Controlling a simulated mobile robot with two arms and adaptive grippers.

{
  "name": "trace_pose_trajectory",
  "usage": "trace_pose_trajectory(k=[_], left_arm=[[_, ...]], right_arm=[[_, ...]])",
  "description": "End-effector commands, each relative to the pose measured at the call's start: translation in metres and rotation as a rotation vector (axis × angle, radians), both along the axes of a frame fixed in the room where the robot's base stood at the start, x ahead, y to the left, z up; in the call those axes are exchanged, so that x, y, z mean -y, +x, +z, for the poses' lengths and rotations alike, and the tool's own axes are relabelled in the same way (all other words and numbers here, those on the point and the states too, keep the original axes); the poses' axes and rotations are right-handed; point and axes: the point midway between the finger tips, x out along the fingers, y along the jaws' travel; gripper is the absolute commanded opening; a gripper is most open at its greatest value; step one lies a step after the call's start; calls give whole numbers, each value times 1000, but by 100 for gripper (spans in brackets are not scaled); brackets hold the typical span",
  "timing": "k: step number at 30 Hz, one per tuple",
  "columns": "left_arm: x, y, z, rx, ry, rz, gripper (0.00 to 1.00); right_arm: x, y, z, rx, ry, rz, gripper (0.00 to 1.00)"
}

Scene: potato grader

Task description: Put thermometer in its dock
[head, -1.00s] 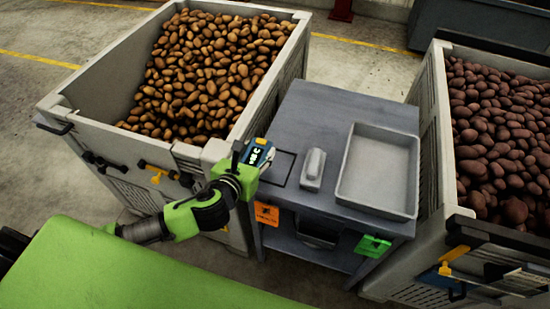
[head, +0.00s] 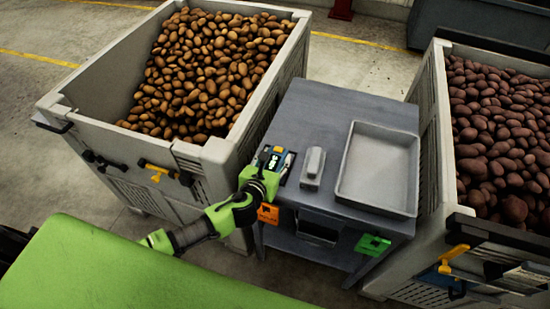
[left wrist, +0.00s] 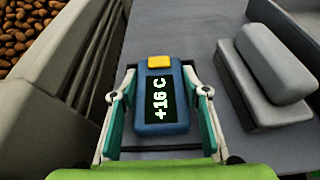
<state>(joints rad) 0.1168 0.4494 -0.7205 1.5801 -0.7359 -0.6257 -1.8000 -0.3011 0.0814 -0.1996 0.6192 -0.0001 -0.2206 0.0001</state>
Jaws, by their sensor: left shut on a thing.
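The thermometer (head: 271,155) is a blue block with a yellow button and a dark display. In the left wrist view the gripper (left wrist: 158,97) also shows. A grey stepped block (head: 313,166), perhaps the dock, stands on the table to the right, apart from the thermometer. It also shows in the left wrist view (left wrist: 262,70). My right gripper is out of view.
A shallow grey tray (head: 347,190) lies on the grey table (head: 330,105), right of the stepped block. Potato crates stand at left (head: 285,75) and right (head: 432,130). The table's back is clear.

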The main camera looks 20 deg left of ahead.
Motion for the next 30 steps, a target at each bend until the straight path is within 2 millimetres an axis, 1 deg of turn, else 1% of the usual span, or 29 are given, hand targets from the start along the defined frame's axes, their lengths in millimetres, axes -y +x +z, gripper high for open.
trace_pose_trajectory(k=[4,7,8,20,23,26,30], left_arm=[[0,0,1,2,0,0,14],[0,0,-2,2,0,0,14],[0,0,-1,1,0,0,49],[0,-1,2,1,0,-1,49],[0,-9,5,1,0,-1,49],[-1,-23,10,1,-1,-2,49],[-1,-49,20,0,0,-3,49]], right_arm=[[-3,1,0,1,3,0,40],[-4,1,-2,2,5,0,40],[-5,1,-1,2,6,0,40],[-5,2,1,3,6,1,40],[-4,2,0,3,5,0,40],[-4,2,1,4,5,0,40],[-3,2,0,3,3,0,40]])
